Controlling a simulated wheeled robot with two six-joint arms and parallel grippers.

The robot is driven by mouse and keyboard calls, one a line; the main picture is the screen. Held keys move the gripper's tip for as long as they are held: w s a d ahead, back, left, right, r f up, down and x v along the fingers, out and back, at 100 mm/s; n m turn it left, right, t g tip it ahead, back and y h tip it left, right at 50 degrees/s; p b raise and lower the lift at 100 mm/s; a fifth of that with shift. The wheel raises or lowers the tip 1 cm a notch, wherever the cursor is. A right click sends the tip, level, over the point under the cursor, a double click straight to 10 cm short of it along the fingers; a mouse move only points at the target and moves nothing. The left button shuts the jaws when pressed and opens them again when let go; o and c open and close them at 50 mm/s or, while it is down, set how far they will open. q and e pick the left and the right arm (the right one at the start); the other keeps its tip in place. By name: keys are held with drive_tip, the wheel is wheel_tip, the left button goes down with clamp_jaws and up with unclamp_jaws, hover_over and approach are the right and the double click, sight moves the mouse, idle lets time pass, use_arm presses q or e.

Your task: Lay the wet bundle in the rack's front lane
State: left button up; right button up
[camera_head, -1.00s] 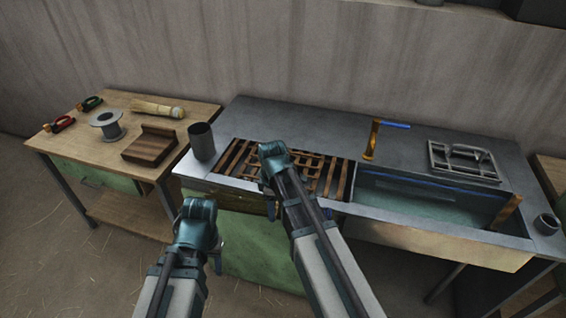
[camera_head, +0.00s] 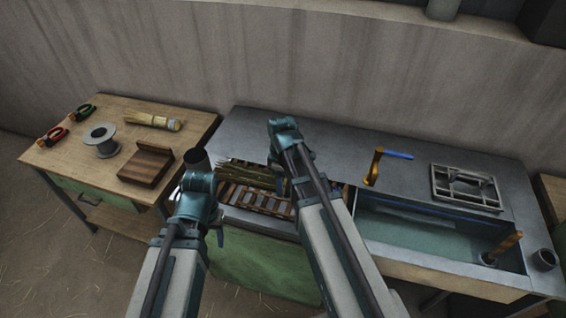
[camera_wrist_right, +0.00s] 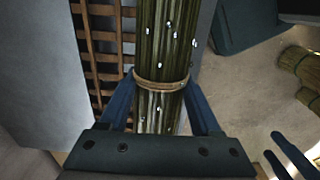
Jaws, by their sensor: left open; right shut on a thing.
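The wet bundle (camera_head: 236,174), greenish straw with a tan band, shows above the left and rear part of the slatted wooden rack (camera_head: 268,206). My right gripper (camera_wrist_right: 160,112) is shut on the bundle at its band, with water drops on the stalks in the right wrist view (camera_wrist_right: 158,45). The rack (camera_wrist_right: 100,45) shows left of and behind the bundle there. I cannot tell whether the bundle touches the slats. My right forearm hides part of rack and bundle in the head view. My left gripper (camera_head: 198,186) is open and empty, left of the rack's front.
The left table holds a spool (camera_head: 102,141), a wooden block (camera_head: 147,165) and a dry bundle (camera_head: 153,121).

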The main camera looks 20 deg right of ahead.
sight(283, 207)
drive_tip(key=shift+r, duration=0.1)
drive_tip(key=shift+s, duration=0.1)
wheel_tip(283, 207, down, 10)
drive_tip(key=b, duration=1)
drive_tip(key=shift+r, duration=0.15)
drive_tip(key=o, duration=1.5)
drive_tip(key=shift+r, duration=0.2)
wheel_tip(283, 207, up, 14)
drive_tip(key=p, duration=1.4)
drive_tip(key=shift+f, duration=0.25)
